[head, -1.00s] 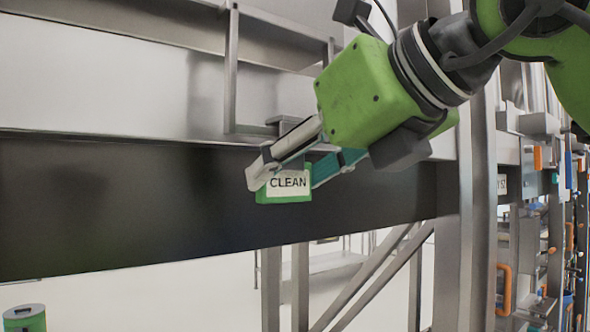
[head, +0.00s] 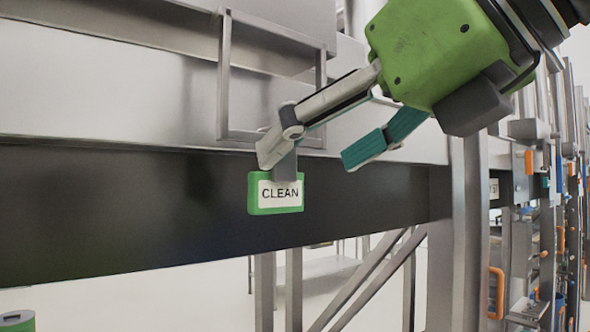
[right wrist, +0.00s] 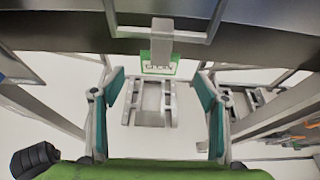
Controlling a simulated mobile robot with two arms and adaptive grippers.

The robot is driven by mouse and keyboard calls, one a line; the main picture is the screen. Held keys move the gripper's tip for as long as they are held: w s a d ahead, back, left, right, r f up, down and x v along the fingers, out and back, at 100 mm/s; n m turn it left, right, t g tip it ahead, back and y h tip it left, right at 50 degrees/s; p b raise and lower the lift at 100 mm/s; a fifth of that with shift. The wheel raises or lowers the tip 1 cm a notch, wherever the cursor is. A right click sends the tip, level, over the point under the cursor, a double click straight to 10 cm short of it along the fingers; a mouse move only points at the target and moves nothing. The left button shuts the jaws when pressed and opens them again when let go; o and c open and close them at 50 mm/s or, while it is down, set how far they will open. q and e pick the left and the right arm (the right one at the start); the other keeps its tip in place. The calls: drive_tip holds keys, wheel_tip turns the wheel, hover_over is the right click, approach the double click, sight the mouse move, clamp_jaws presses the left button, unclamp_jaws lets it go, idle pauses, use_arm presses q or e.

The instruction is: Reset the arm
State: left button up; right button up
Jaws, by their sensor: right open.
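My right gripper (head: 318,158) is open and empty, with its two fingers spread apart. Its fingertips are up and to the right of the green tag marked CLEAN (head: 276,209), and one finger overlaps the top of the tag's grey holder in the head view. The tag hangs upright from the holder at the dark beam. In the right wrist view the right gripper (right wrist: 161,88) has its fingers wide apart, with the tag (right wrist: 159,69) beyond them near the middle. My left gripper is not in view.
A dark horizontal beam (head: 110,220) and a steel frame (head: 224,75) lie behind the gripper. Steel posts (head: 466,240) and a rack with orange handles (head: 497,290) stand at the right. A green cylinder (head: 18,322) shows at the lower left.

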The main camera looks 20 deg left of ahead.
drive_tip(key=v, duration=0.5)
drive_tip(key=shift+s+d+r, duration=0.1)
